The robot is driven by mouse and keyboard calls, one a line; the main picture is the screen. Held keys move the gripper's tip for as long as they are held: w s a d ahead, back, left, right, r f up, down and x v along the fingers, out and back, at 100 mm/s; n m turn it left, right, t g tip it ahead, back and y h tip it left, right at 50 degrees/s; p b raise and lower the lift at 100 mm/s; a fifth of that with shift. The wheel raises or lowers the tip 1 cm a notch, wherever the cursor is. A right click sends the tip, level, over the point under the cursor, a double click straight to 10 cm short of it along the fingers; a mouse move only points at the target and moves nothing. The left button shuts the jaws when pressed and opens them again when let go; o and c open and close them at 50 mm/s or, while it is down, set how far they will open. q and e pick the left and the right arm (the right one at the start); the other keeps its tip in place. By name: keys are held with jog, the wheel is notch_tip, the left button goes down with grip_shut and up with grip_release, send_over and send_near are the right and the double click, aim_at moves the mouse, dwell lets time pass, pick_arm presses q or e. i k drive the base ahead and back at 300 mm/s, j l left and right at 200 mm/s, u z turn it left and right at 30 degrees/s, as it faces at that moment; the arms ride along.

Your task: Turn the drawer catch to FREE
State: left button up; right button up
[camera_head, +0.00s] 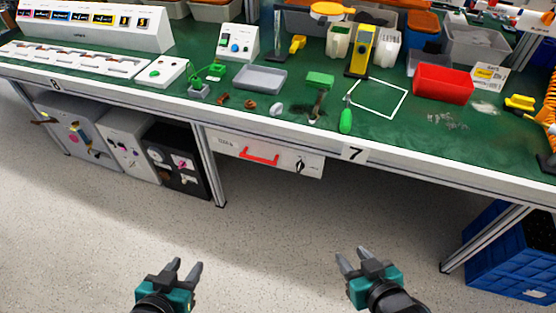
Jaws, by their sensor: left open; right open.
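A white drawer (229,149) hangs under the front edge of the green workbench. It has a red handle (260,157) and, to the right of that, a small dark rotary catch (300,167). Small markings sit beside the catch but are too small to read, so its setting cannot be told. The drawer front looks flush and closed. My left gripper (186,266) is open and empty, low in the view, below and left of the drawer. My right gripper (354,253) is open and empty, below and right of the catch. Neither touches anything.
The workbench (300,95) carries a red bin (443,84), a green-handled screwdriver (346,121) and several small parts. Cabinets (178,160) stand under it at left, beside a table leg (213,170). A blue crate (510,255) is at lower right. The floor before the drawer is clear.

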aim_at(300, 165)
jog(key=i+j, duration=0.15)
jog(key=j, duration=0.2)
jog(key=i+j+z, duration=0.15)
jog(key=j, duration=0.2)
jog(key=i+j, duration=0.2)
jog(key=j, duration=0.15)
jog(key=i+j+z, duration=0.15)
jog(key=j, duration=0.25)
